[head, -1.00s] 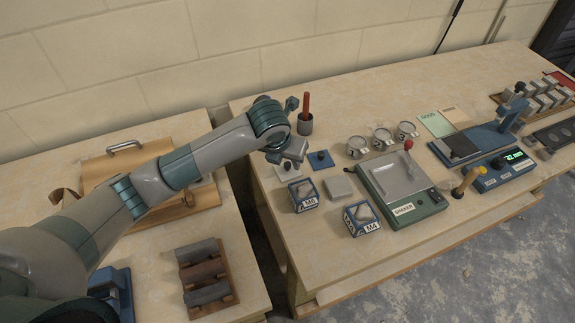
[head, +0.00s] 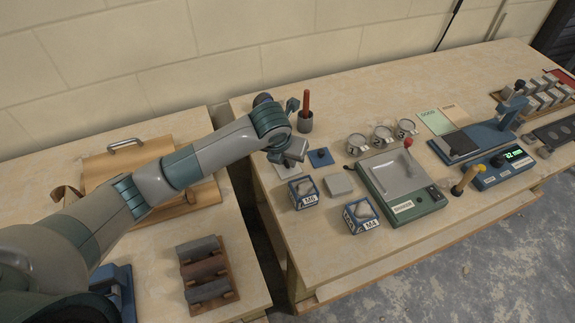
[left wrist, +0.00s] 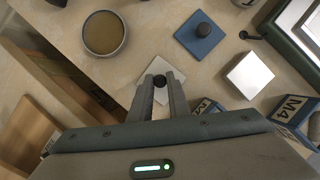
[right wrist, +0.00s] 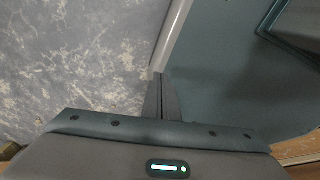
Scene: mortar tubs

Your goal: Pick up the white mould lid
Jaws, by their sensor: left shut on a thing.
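The white mould lid (left wrist: 160,71) is a pale square plate with a dark round knob in the middle. In the left wrist view my left gripper (left wrist: 160,82) is shut on that knob from above. In the head view the lid (head: 287,171) is near the left end of the right-hand bench, partly hidden by my left gripper (head: 288,162). I cannot tell whether it touches the bench. My right gripper (right wrist: 162,88) is shut and empty, over the grey floor beside a teal surface.
A blue lid (head: 321,158) with a dark knob is right of the white one. A grey square block (head: 340,185), box M4 (head: 362,217) and another labelled box (head: 304,194) stand nearby. A cup with a red handle (head: 305,124) stands behind. A green shaker (head: 410,205) is farther right.

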